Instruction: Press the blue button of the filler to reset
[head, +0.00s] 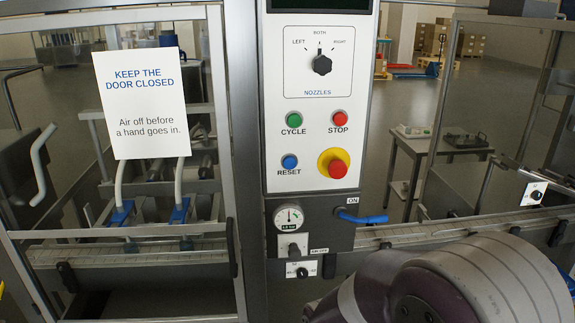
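The blue button (289,162), marked RESET, is on the white control panel (275,110) of the filler. It sits at the panel's lower left, below the green CYCLE button (294,119) and left of the red emergency stop (337,168) on its yellow ring. Nothing covers the blue button. Part of my own arm fills the lower right corner, below and to the right of the panel. No fingertips of either gripper show.
The red STOP button (340,119) and black nozzle selector (321,65) are also on the panel. Below are a pressure gauge (288,217) and a blue-handled lever (364,218). A framed door with a sign (140,103) stands left. The space before the panel's buttons looks clear.

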